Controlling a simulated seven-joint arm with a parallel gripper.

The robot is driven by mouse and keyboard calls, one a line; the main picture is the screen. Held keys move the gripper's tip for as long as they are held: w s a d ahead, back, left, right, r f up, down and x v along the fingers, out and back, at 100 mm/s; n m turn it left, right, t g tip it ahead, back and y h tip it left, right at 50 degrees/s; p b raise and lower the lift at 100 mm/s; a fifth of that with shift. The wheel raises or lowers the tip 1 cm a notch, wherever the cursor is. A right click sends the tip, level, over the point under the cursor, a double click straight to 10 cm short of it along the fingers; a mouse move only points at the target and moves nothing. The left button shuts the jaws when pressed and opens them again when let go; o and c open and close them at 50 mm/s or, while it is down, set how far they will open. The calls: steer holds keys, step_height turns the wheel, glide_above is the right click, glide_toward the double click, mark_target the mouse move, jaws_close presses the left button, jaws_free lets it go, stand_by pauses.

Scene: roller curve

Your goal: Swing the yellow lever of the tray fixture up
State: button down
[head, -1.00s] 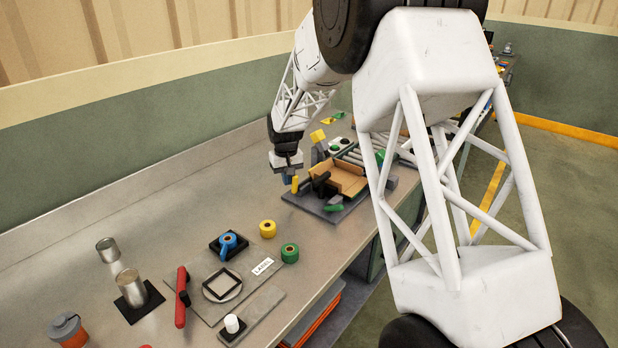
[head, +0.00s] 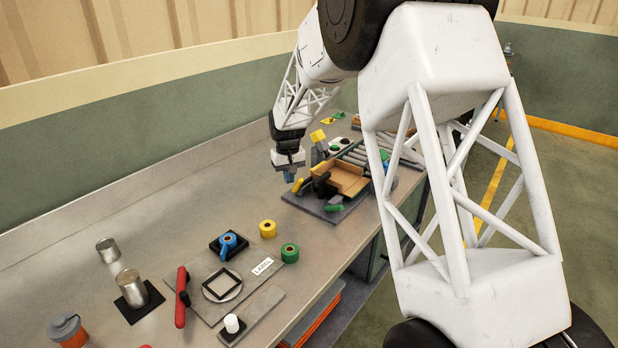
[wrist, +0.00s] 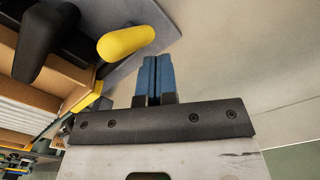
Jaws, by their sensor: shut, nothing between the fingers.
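The yellow lever (head: 297,185) is at the left side of the tray fixture (head: 317,210), a grey plate with dark blocks and green parts. In the wrist view the lever's rounded yellow grip (wrist: 126,42) shows close to the left of my fingertips. My gripper (head: 289,177) is shut and empty, its blue fingers pressed together beside the lever. In the wrist view the closed fingers (wrist: 153,75) appear just right of the grip; I cannot tell whether they touch it. A cardboard tray (head: 352,179) sits on the fixture, next to a black handle-like part (wrist: 45,40).
Rollers (head: 357,157) lie behind the fixture. A yellow block (head: 317,136) stands up near my wrist. The bench left of my gripper is clear.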

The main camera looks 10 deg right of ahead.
step_height(320, 180, up, 8)
steer(key=shift+w+a+r, duration=0.25)
steer(key=shift+w+a, duration=0.15)
stand_by(0.9)
steer(key=shift+s+r, duration=0.1)
stand_by(0.6)
steer(key=s+d+r+m, duration=0.1)
steer(key=s+d+r, duration=0.3)
steer(key=s, duration=0.5)
steer(key=s+d+r+t, duration=0.1)
steer(key=s+d+r, duration=0.2)
steer(key=s, duration=0.6)
steer(key=s+d+r+m, duration=0.1)
steer(key=s+d+r, duration=0.3)
steer(key=s, duration=0.6)
steer(key=s+d+f, duration=0.2)
steer(key=s, duration=1.1)
steer(key=s+d+f+m+t, duration=0.1)
steer(key=s+d+f, duration=0.1)
steer(key=s, duration=1)
steer(key=shift+s+f+t, duration=0.3)
steer(key=shift+s+f, duration=0.05)
steer(key=shift+s, duration=0.05)
